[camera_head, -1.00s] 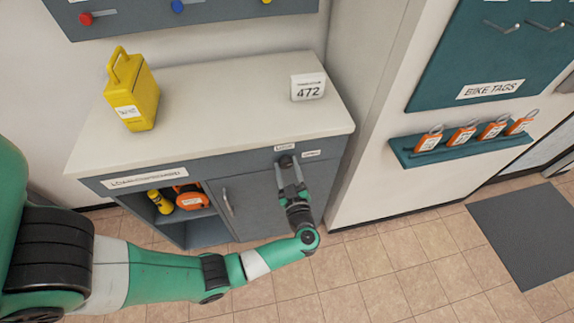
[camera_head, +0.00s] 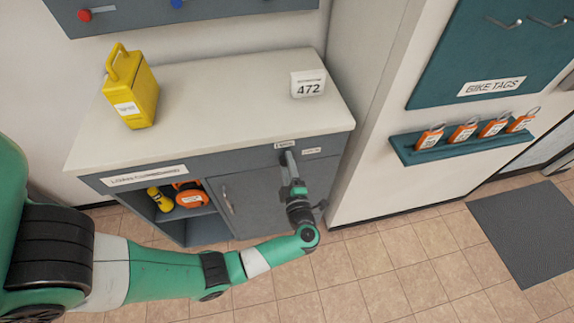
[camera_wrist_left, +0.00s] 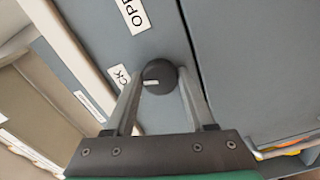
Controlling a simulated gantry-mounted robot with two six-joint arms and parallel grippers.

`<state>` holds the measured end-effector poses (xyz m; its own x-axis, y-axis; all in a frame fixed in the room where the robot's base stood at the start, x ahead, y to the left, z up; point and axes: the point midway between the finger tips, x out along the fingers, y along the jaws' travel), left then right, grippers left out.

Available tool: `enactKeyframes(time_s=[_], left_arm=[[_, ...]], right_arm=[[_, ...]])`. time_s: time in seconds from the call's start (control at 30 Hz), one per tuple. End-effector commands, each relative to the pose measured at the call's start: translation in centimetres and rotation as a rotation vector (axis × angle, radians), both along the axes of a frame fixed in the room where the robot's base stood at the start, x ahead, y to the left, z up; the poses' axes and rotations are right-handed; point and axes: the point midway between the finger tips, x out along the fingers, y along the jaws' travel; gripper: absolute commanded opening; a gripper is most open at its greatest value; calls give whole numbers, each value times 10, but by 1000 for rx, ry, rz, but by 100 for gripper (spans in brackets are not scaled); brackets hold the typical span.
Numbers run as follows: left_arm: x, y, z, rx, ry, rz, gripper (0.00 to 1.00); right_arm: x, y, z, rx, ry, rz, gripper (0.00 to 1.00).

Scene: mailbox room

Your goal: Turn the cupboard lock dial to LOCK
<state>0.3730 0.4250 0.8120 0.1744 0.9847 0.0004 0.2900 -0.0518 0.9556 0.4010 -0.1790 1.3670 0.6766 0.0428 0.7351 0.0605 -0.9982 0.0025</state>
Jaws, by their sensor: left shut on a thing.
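The dark round lock dial (camera_wrist_left: 158,70) is on the cupboard front in the left wrist view, with a small pale mark on its face. Exactly where the mark points is hard to tell. A label starting "OPE" (camera_wrist_left: 133,15) is above it, and a partly hidden label ending "CK" (camera_wrist_left: 121,76) is to its left. My left gripper (camera_wrist_left: 158,84) is shut on the dial, one finger on each side. In the head view my left gripper (camera_head: 289,160) appears edge-on at the cupboard's upper right front and mostly hides the dial. My right gripper is not in view.
The cupboard (camera_head: 170,85) has a closed door (camera_head: 255,200) with a handle below the dial. Its open shelf holds yellow and orange items. A yellow case (camera_head: 132,92) and a 472 sign (camera_head: 308,85) stand on top. Orange tags (camera_head: 465,132) sit on a wall shelf at right.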

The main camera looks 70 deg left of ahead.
Motion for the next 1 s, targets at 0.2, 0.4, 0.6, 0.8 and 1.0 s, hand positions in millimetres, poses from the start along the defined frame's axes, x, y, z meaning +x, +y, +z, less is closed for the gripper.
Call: enactKeyframes(time_s=[0.2, 0.4, 0.6, 0.8, 1.0], left_arm=[[0, 0, -1, -28, -157, -1, 0], [0, 0, -1, -45, -253, -1, 0], [0, 0, -1, -53, -299, -1, 0], [0, 0, 0, -55, -311, -1, 0], [0, 0, 0, -55, -311, -1, 0]], right_arm=[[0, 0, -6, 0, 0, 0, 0], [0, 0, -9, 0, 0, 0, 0], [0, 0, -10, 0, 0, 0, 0], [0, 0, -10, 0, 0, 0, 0], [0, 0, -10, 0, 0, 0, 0]])
